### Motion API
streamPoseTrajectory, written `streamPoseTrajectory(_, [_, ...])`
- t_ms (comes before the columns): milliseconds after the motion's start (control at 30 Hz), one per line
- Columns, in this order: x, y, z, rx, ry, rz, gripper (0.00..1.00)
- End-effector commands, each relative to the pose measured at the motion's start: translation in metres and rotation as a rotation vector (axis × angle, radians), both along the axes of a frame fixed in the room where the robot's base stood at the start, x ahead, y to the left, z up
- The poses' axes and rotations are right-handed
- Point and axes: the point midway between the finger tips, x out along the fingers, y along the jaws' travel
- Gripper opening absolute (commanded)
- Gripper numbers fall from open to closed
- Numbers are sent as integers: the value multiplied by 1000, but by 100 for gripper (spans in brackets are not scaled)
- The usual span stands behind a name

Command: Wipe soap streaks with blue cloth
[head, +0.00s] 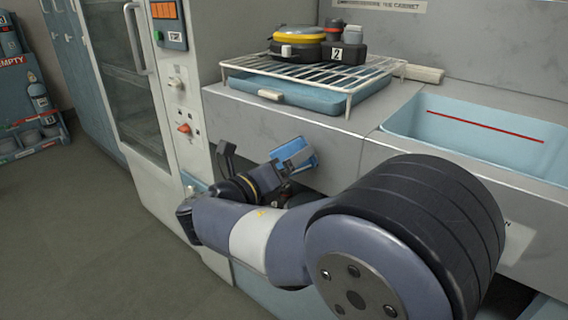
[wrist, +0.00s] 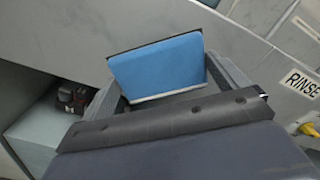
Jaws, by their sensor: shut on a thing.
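My gripper (head: 293,160) is in front of the counter's front face, below the rack. It is shut on a blue cloth (head: 290,148), which looks like a flat folded pad. In the wrist view the cloth (wrist: 158,68) sits between the two fingers of my gripper (wrist: 165,78), with grey surface behind it. I cannot tell whether the cloth touches that surface. I cannot make out any soap streaks in either view. My arm hides part of the counter front.
A wire rack (head: 318,72) stands over a blue tray (head: 290,97), bearing a yellow-and-black device (head: 298,42) and a block marked 2. A light blue basin (head: 470,125) with a red line is at right. A glass-doored cabinet (head: 120,75) stands left.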

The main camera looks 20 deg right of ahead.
Motion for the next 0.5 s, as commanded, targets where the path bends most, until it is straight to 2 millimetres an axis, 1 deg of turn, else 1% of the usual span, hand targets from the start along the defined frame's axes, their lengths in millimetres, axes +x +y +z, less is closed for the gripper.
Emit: streamPoseTrajectory(500, [5, -7, 1, 0, 0, -2, 76])
